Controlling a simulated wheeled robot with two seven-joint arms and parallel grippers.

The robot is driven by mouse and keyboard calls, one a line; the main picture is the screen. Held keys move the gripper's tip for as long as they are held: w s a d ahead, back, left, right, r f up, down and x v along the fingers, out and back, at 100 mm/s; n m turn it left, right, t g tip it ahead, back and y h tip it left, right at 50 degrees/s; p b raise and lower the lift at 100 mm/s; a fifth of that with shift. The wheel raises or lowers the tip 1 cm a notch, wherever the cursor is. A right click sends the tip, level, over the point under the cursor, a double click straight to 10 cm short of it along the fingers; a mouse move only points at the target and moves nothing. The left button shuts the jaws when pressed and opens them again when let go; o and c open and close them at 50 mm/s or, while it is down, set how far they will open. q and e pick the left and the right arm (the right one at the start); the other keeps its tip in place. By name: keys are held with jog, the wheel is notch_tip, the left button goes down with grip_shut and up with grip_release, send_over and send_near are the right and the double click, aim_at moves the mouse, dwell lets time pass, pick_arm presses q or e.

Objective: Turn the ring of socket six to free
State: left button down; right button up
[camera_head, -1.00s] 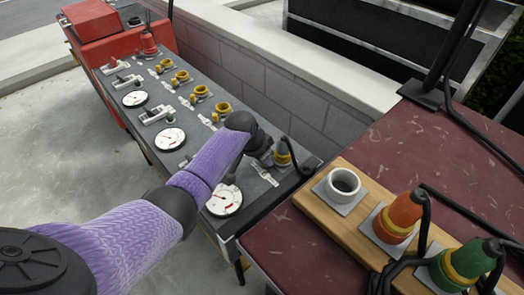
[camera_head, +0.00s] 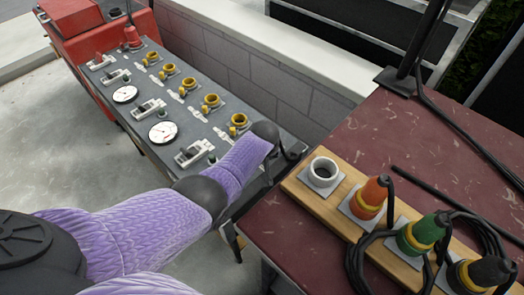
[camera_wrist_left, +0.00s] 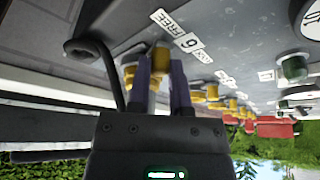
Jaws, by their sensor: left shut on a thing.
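In the left wrist view my left gripper (camera_wrist_left: 161,75) is shut on the yellow ring of socket six (camera_wrist_left: 161,54), with a finger on each side. A dark cable hangs beside it. A white label reading "6" (camera_wrist_left: 187,43) and a "FREE" mark (camera_wrist_left: 163,21) sit on the panel by the ring. Which way the ring is turned cannot be told. In the head view my left arm ends over the near right end of the grey panel (camera_head: 190,115), and my wrist hides the ring and the fingers. My right gripper is not in view.
Several other yellow-ringed sockets (camera_head: 211,101) run along the panel, with white dials (camera_head: 163,133) and switches (camera_head: 194,152). At right, a maroon table (camera_head: 440,140) holds a wooden board (camera_head: 296,187) with a white socket (camera_head: 323,171) and orange (camera_head: 370,192) and green (camera_head: 425,228) plugs.

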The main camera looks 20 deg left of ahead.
pick_arm(q)
jog(key=shift+d, duration=0.1)
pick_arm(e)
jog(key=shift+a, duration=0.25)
pick_arm(q)
jog(key=shift+n, duration=0.3)
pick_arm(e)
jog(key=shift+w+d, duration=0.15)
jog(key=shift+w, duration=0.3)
pick_arm(q)
jog(key=c, duration=0.5)
grip_release()
jog(key=shift+c, duration=0.2)
jog(key=shift+r, duration=0.25)
jog(key=p+v, duration=0.7)
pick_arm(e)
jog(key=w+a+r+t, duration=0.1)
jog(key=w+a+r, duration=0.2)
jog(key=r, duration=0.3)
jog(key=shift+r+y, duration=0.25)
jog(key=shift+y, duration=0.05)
